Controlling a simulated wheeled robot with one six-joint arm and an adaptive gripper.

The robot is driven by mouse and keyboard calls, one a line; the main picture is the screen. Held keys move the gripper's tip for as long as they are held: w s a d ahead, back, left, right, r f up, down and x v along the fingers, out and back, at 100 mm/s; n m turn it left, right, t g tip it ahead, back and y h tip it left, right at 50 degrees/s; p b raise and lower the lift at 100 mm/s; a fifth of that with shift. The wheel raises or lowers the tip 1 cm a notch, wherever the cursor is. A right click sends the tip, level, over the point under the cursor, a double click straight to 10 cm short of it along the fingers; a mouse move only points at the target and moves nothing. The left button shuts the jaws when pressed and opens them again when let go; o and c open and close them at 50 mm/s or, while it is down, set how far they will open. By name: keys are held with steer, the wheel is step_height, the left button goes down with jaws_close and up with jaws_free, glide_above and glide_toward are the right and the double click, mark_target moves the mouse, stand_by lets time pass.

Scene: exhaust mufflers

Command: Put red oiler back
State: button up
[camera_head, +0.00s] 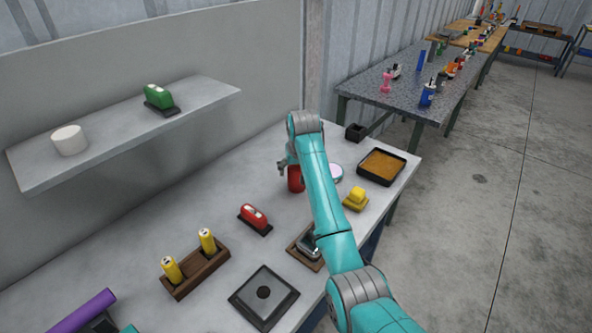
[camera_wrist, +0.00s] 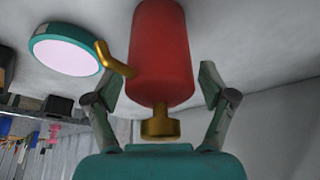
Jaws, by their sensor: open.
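The red oiler (camera_head: 295,181) stands on the grey workbench (camera_head: 190,213), partly hidden behind my arm in the head view. In the wrist view the red oiler (camera_wrist: 161,50) has a red cylindrical body, a brass spout on its left and a brass cap; the picture appears upside down. My gripper (camera_head: 284,166) is at the oiler in the head view. In the wrist view my gripper (camera_wrist: 158,90) is open, with one finger on each side of the oiler. I cannot tell whether either finger touches it.
A teal-rimmed round disc (camera_wrist: 64,44) lies close beside the oiler. Nearby are a tray of brown material (camera_head: 381,166), a yellow item (camera_head: 356,197), a red item on a black base (camera_head: 254,216) and a wooden holder with yellow cylinders (camera_head: 196,272). A shelf (camera_head: 110,130) hangs behind.

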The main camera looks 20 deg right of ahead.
steer(key=v, duration=1.1)
steer(key=shift+r, duration=0.35)
steer(key=shift+s, duration=0.1)
